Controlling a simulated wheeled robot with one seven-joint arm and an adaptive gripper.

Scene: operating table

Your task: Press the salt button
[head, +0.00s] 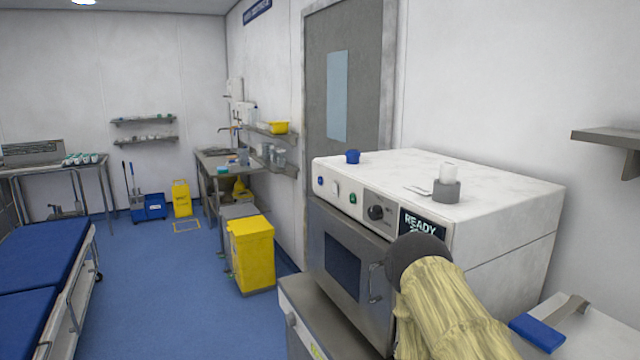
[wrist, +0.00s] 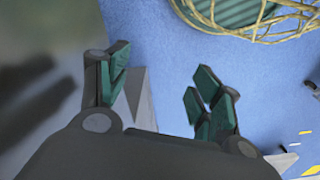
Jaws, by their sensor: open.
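A white machine (head: 500,185) stands right of centre in the head view. Its front panel carries a small blue button (head: 320,181), a white button (head: 335,188), a green button (head: 352,198), a dark knob (head: 376,212) and a dark display (head: 420,224) reading "READY". Button labels are too small to read, so I cannot tell which is salt. My arm, in a yellowish sleeve, covers the panel's lower right. My gripper (wrist: 160,82) is open and empty in the wrist view, over blue floor, with no button between its fingers. It cannot be made out in the head view.
On the machine's top are a blue knob (head: 353,156) and a grey holder (head: 446,191) with a white cylinder. A door handle (head: 376,283) sticks out in front.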

